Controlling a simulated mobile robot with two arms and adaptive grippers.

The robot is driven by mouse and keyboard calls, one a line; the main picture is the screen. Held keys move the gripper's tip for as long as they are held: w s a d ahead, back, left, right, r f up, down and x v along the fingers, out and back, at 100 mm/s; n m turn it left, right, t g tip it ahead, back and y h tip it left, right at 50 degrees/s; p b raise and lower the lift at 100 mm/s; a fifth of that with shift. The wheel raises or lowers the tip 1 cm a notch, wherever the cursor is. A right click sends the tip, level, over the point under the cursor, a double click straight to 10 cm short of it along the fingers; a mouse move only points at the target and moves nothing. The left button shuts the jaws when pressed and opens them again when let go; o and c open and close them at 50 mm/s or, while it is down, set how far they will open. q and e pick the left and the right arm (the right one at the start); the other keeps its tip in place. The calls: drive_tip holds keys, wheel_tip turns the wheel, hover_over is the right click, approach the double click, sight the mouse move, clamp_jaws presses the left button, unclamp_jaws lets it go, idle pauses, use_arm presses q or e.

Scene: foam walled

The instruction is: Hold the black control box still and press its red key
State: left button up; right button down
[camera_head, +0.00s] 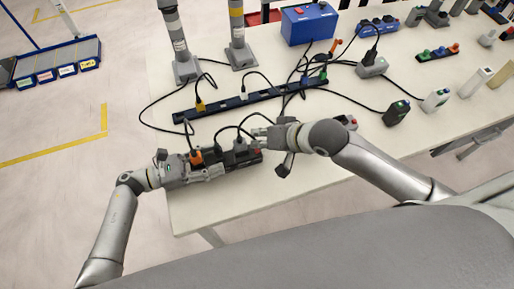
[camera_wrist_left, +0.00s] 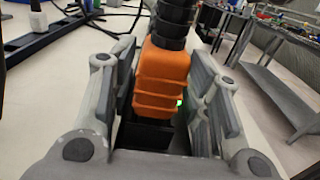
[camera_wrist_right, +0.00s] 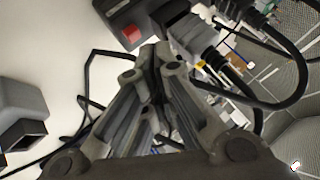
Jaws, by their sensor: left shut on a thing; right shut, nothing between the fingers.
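The black control box (camera_head: 238,161) lies near the table's front left edge, with an orange plug (camera_head: 196,157) and dark plugs standing in it. My left gripper (camera_head: 206,168) is shut on its left end. In the left wrist view the fingers flank the dark box (camera_wrist_left: 148,134), with the orange plug (camera_wrist_left: 163,78) rising between them. My right gripper (camera_head: 263,135) is shut and empty, just beyond the box's right end. In the right wrist view the red key (camera_wrist_right: 131,34) shows on the box's end, apart from the closed fingertips (camera_wrist_right: 153,62).
A long dark power strip (camera_head: 243,99) with cables lies behind the box. Loose cables cross the table between them. A blue box (camera_head: 309,23) and two grey posts stand farther back. Several small devices lie at the right. The table's front strip (camera_head: 225,205) is bare.

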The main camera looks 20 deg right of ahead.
drive_tip(key=shift+f, duration=0.2)
drive_tip(key=shift+f, duration=0.25)
drive_tip(key=shift+f, duration=0.5)
idle(1.0)
drive_tip(key=shift+r, duration=0.9)
drive_tip(key=shift+r, duration=2.55)
use_arm(q)
drive_tip(key=o, duration=1.2)
